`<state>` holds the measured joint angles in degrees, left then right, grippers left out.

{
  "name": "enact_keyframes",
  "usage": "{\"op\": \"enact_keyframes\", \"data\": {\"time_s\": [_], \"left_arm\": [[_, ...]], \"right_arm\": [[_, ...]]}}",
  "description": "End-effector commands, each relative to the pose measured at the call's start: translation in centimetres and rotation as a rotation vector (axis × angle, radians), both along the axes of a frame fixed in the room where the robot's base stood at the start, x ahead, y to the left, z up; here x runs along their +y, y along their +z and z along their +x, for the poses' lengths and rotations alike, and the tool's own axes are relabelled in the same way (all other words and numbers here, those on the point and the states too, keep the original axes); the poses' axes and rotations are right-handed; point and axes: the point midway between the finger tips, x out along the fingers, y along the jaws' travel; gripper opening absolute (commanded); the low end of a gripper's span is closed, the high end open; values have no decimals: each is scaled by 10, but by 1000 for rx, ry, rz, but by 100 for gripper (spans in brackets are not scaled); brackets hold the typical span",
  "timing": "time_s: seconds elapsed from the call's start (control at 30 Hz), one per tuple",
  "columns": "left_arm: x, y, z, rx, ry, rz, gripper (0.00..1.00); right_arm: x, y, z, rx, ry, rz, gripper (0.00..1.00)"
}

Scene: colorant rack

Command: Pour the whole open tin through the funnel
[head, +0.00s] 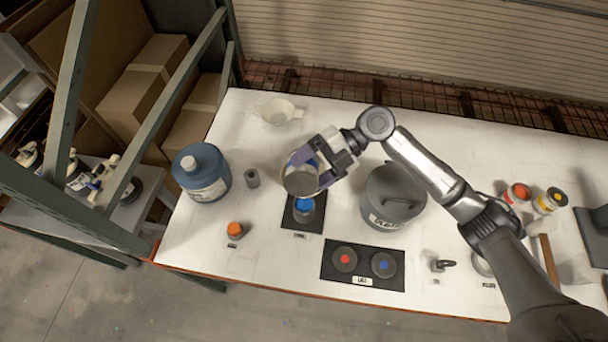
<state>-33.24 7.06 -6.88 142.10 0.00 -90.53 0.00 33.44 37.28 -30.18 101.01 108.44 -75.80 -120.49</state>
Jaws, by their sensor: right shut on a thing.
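My right gripper (312,171) is shut on a grey tin (302,183), its purple fingers on either side of the tin. The tin is held over the table near the small black mat, and a bit of blue shows behind it. I cannot tell how full it is. Below it in the picture, a small container with a bright blue top (305,205) stands on the black mat (290,218). A cream funnel-like vessel (279,112) sits at the table's back left, apart from the tin. My left gripper is out of view.
A big blue jug (203,172) and a small grey cup (252,179) stand left. A lidded grey pot (393,197) stands right of the tin. A black mat with red and blue-marked discs (363,264) lies in front. An orange-capped pot (235,230) is front left.

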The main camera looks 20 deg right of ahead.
Motion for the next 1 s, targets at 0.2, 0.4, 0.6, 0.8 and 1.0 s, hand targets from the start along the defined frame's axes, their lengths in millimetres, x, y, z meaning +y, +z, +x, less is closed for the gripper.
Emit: {"op": "enact_keyframes", "data": {"time_s": [0.2, 0.4, 0.6, 0.8, 1.0], "left_arm": [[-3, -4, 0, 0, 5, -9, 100], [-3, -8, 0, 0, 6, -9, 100], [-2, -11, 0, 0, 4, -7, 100], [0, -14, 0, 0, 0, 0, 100], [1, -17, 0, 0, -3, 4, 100]], "right_arm": [[-1, 1, 2, 24, -1, 14, 45], [-1, 1, 4, 49, -1, 26, 45], [-2, 2, 5, 73, -1, 37, 45], [-3, 3, 6, 98, -1, 50, 45], [-3, 3, 7, 122, 0, 62, 45]]}}
